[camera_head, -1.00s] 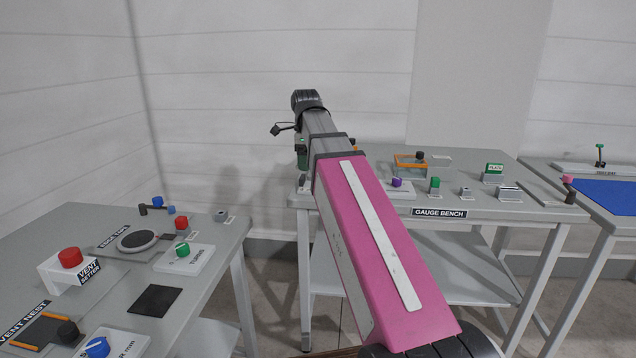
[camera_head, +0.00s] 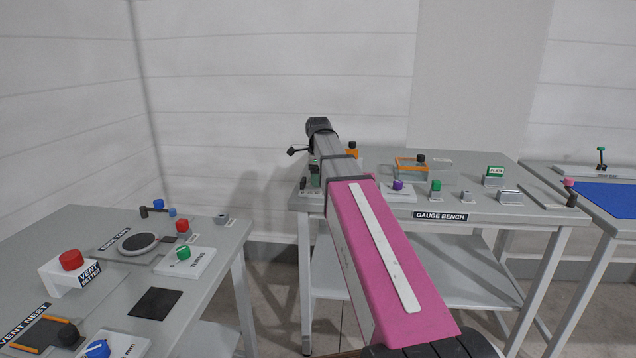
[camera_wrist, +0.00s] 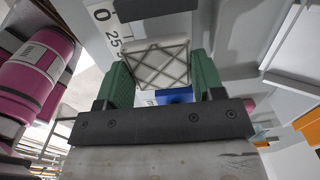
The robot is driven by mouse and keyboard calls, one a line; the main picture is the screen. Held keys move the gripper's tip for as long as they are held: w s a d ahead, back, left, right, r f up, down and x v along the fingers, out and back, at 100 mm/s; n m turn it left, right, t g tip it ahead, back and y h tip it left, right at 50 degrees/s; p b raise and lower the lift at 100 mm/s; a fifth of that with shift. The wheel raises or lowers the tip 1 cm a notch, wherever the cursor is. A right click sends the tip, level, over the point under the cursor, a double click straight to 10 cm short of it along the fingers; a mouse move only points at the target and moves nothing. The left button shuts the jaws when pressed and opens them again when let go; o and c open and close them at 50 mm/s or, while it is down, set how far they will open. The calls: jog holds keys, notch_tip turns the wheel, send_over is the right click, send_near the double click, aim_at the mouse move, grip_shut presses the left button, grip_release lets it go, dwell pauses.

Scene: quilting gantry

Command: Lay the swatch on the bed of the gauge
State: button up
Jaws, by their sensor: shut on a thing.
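The swatch (camera_wrist: 157,62) is a pale square with a dark diagonal grid, seen in the wrist view. My gripper (camera_wrist: 161,74) is shut on it, with a green finger at each side. In the head view my gripper (camera_head: 315,172) is partly hidden by my arm, at the left end of the gauge bench (camera_head: 470,207). A pale surface marked with a scale, 0 and 25, (camera_wrist: 110,25) lies beyond the swatch in the wrist view, with a dark block (camera_wrist: 155,8) above it. I cannot tell whether the swatch touches that surface. The gauge is not clearly seen in the head view.
An orange-framed fixture (camera_head: 398,166), a purple knob (camera_head: 398,185) and a green knob (camera_head: 435,186) stand on the bench right of my arm. A black-knobbed orange part (camera_head: 352,150) stands close behind my arm. A second table (camera_head: 215,262) is at the left.

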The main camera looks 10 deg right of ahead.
jog(key=shift+f, duration=0.85)
jog(key=shift+f, duration=0.15)
jog(key=o, duration=0.9)
notch_tip(320, 180, up, 12)
jog(key=shift+r, duration=0.2)
